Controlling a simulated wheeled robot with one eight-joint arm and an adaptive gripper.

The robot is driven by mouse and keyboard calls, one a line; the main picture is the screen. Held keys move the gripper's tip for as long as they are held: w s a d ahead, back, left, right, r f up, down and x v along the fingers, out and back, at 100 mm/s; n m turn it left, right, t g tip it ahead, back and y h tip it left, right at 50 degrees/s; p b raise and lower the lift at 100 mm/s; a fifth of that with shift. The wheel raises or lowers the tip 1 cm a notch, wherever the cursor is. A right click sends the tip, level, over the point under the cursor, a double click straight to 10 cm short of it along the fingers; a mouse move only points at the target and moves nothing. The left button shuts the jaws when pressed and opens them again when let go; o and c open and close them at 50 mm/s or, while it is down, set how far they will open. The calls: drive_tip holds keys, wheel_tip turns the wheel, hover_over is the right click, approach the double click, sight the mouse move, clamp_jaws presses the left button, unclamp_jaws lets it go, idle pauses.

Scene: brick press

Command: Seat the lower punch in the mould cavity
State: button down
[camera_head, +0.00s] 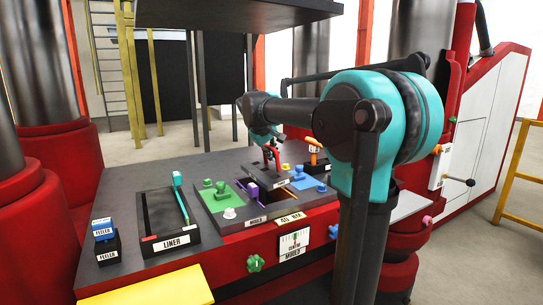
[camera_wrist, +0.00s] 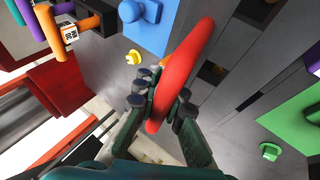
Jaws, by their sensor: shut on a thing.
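My gripper (camera_head: 266,136) is shut on a red arched handle (camera_head: 272,154) above the mould. In the wrist view the fingers (camera_wrist: 163,102) close around the red handle (camera_wrist: 192,58). I take this handle to be part of the lower punch; its body is mostly hidden, so I cannot tell how deep it sits. The mould (camera_head: 222,207) is a dark grey frame on the press table, with green and blue pieces on it and dark openings in the middle.
A liner tray (camera_head: 160,243) and stacked feeler blocks (camera_head: 104,245) stand left on the table. An orange-handled piece (camera_head: 316,150) stands behind the mould. A dark press plate (camera_head: 235,12) hangs overhead. The table's back left is clear.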

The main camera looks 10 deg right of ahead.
sight(268, 169)
drive_tip(key=shift+s+a+f+g+y, duration=0.15)
drive_tip(key=shift+f+g+y, duration=0.15)
drive_tip(key=shift+y, duration=0.4)
drive_tip(key=shift+s+f, duration=0.15)
drive_tip(key=shift+f, duration=1.2)
drive_tip(key=shift+s+f, duration=0.1)
drive_tip(key=shift+f, duration=0.1)
drive_tip(key=shift+s+f, duration=0.1)
drive_tip(key=shift+f, duration=0.05)
drive_tip(key=shift+s+a+f, duration=0.1)
drive_tip(key=shift+s+a, duration=0.4)
drive_tip(key=shift+a, duration=0.2)
drive_tip(key=shift+w+a+f, duration=0.1)
drive_tip(key=shift+w+f, duration=0.05)
drive_tip(key=shift+f, duration=0.05)
drive_tip(key=shift+a, duration=0.1)
